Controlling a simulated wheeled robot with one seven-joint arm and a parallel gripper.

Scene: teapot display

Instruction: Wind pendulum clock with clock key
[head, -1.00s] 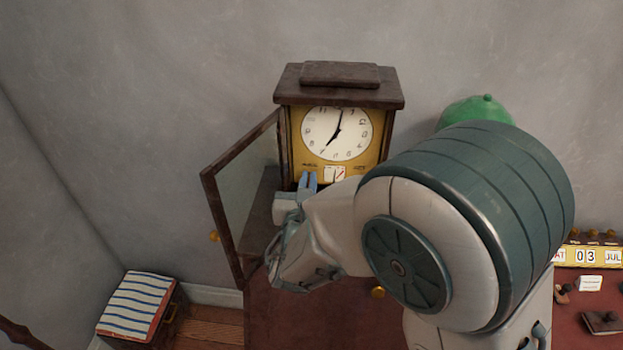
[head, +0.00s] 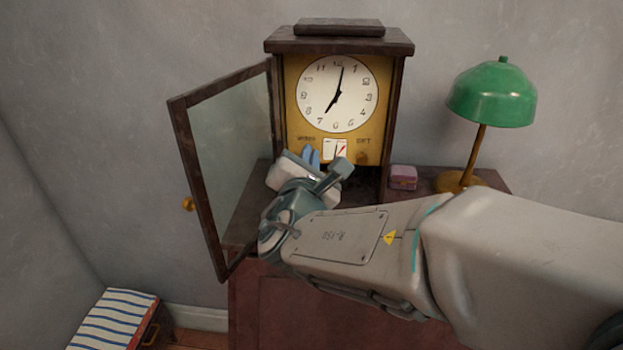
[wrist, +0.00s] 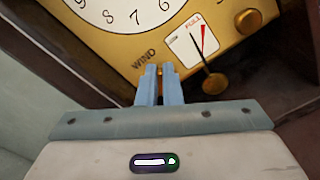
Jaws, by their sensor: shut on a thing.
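The pendulum clock (head: 340,75) stands on a cabinet with its glass door (head: 225,160) swung open to the left. Its gold face panel fills the top of the wrist view (wrist: 115,50). My gripper (head: 311,157) is at the lower left of that panel, by the word WIND. In the wrist view its blue fingers (wrist: 158,84) are close together. A small brass bit, likely the clock key (wrist: 168,69), shows at their tips; the rest is hidden. I cannot tell how deep it sits. The gauge (wrist: 193,42) has a black needle and a red mark near FULL.
A brass knob (wrist: 248,21) and the pendulum bob (wrist: 214,83) are right of my fingers. A green lamp (head: 492,95) and a small pink box (head: 403,177) stand right of the clock. A striped stool (head: 113,318) is at lower left.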

